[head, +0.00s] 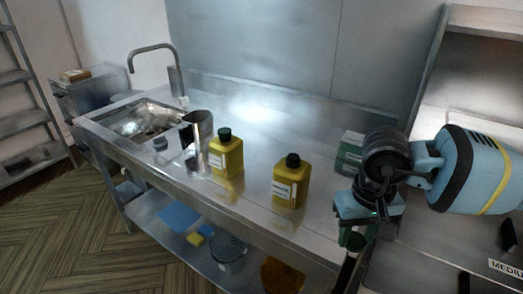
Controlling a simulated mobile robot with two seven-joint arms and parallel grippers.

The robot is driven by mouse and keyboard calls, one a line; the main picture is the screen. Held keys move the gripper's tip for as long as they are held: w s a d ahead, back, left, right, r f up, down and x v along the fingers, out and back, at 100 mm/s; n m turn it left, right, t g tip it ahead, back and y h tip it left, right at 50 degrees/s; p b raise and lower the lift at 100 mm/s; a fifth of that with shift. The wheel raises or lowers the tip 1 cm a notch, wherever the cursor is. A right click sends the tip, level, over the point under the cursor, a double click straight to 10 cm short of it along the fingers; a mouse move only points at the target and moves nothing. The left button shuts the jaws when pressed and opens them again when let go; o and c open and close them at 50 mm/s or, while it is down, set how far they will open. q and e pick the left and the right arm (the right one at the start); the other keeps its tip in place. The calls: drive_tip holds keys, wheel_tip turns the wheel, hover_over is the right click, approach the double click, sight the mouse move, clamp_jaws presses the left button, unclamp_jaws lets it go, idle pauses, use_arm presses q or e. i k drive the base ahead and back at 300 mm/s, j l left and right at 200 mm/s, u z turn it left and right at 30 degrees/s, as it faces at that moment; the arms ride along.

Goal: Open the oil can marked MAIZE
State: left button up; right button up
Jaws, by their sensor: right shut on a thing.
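Two yellow cans stand upright on the steel counter. A green can or box (350,150) with a pale label stands farther back, partly hidden by my right arm. My right gripper (354,236) points down at the counter's right end, right of the yellow cans. It is shut on a small dark green thing (352,240), mostly hidden. My left gripper is not in view.
A metal jug (199,127) stands left of the cans, beside the sink (144,120) and its tap (152,48). The lower shelf (150,205) holds a blue tray (179,216) and round containers. The counter (290,130) behind the yellow cans is clear.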

sight(292, 174)
drive_tip(key=i+j+u, duration=0.25)
drive_tip(key=i+j, duration=0.3)
drive_tip(key=i+u, duration=0.15)
drive_tip(key=i, duration=0.2)
